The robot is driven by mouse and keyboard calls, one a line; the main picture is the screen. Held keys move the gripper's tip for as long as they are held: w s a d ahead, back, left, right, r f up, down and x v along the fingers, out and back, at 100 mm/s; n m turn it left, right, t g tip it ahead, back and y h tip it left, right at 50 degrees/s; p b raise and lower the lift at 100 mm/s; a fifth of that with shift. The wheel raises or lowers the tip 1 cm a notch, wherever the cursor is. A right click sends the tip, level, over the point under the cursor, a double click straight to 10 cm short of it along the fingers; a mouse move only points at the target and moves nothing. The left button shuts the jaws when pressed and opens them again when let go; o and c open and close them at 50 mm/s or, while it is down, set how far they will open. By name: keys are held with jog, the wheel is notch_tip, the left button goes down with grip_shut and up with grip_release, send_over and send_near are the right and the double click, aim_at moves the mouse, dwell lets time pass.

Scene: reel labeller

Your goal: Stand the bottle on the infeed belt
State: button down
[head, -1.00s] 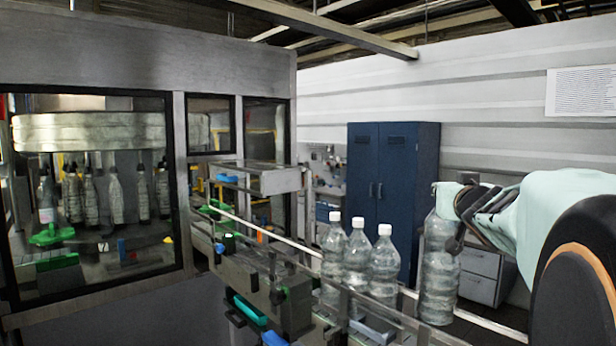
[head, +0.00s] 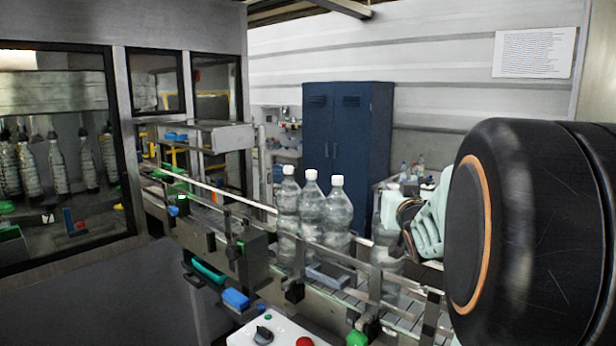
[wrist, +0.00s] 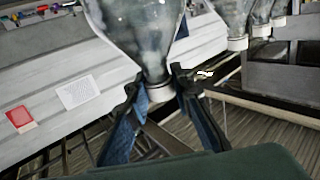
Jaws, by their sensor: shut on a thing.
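A clear plastic bottle (head: 386,240) is held by my gripper (head: 404,228) at the right of the head view, over the near end of the infeed belt (head: 345,299). It looks upright; my gripper covers its top. In the wrist view the bottle (wrist: 140,35) appears upside down, with my gripper's fingers (wrist: 162,90) shut around its neck and white cap. Its lower part is partly behind the front guide rail, and I cannot tell whether its base touches the belt. Three white-capped bottles (head: 311,215) stand upright in a row on the belt, left of the held one.
Guide rails (head: 400,285) run along both sides of the belt, which leads left to a machine cabinet (head: 185,245). A control panel with buttons (head: 290,332) is at the front. A blue locker (head: 345,150) and a table with small bottles (head: 420,172) stand behind.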

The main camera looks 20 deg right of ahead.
jog(key=shift+a, duration=0.1)
dwell(0.4)
jog(key=c, duration=1.7)
grip_release()
jog(key=shift+s+f, duration=0.1)
jog(key=shift+f, duration=0.2)
jog(key=shift+r, duration=0.25)
